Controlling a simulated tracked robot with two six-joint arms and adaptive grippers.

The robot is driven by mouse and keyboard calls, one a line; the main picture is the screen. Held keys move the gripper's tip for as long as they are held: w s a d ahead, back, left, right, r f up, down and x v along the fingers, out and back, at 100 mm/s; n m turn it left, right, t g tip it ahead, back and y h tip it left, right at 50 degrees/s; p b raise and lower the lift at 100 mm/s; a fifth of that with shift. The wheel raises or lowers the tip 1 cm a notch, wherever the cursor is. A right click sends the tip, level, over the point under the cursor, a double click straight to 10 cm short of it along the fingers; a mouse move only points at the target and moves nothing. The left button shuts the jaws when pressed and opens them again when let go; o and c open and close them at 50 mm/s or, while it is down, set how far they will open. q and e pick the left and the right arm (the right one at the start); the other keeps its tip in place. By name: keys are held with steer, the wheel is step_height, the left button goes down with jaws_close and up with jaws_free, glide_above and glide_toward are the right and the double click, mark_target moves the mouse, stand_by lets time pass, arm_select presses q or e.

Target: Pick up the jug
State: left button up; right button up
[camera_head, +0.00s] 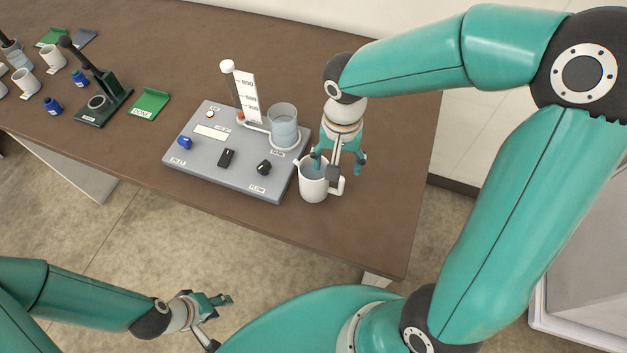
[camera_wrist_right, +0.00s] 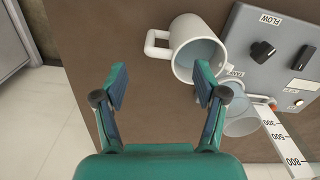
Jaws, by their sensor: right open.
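The white jug (camera_head: 314,185) stands upright on the brown table, beside the right edge of the grey panel, its handle toward the right. Its inside looks bluish-grey. In the right wrist view the jug (camera_wrist_right: 192,58) sits beyond the fingertips, right of centre, with its handle pointing left. My right gripper (camera_head: 338,166) is open and empty, pointing down over the jug's handle side and partly covering its rim. In the wrist view the right gripper (camera_wrist_right: 161,78) has its fingers wide apart, neither clearly touching the jug. My left gripper (camera_head: 222,320) is open and empty, off the table's front edge.
The grey panel (camera_head: 200,168) carries knobs, a clear beaker (camera_head: 283,124) and an upright scale (camera_head: 246,95) close by the jug. A dark stand (camera_head: 103,98), green tray (camera_head: 150,103), white cups and blue jars are at left. Table right of the jug is clear.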

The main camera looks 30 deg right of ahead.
mark_target(314, 187)
steer(key=shift+s+f, duration=0.1)
steer(key=shift+f, duration=0.8)
step_height(314, 187, down, 5)
steer(key=shift+r+p, duration=0.1)
steer(key=shift+p, duration=0.45)
steer(key=shift+c, duration=0.2)
jaws_close()
